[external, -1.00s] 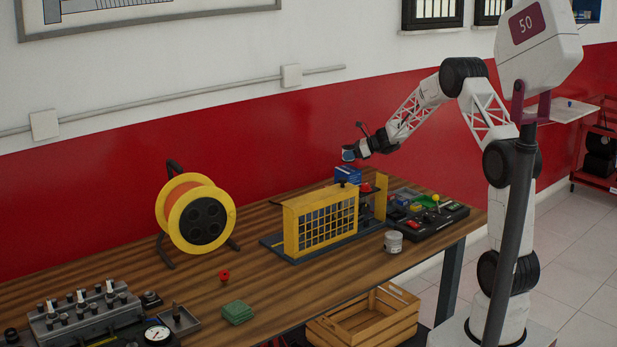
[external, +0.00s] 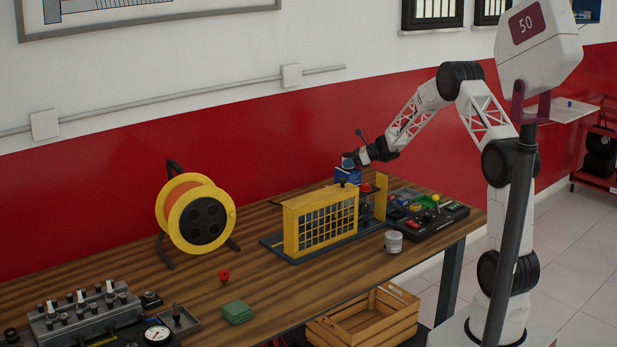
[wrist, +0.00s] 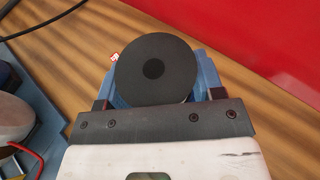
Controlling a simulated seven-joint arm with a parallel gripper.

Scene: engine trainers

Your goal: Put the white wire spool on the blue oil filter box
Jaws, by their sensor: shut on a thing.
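My gripper (external: 357,158) is shut on the white wire spool (external: 347,160), small and partly hidden in the external view. In the wrist view the spool (wrist: 153,70) shows only its dark grey round end with a black centre, between the fingers of my gripper (wrist: 160,97); its side is hidden. The blue oil filter box (external: 347,175) stands on the bench by the red wall, right below the spool. Blue surfaces of the box (wrist: 208,73) show around the spool in the wrist view. I cannot tell whether spool and box touch.
A yellow caged engine trainer (external: 320,220) stands in front of the box. A black tray of coloured parts (external: 435,222) lies to the right, and a light grey can-shaped object (external: 393,242) near the bench edge. A yellow and orange cable reel (external: 200,215) stands left.

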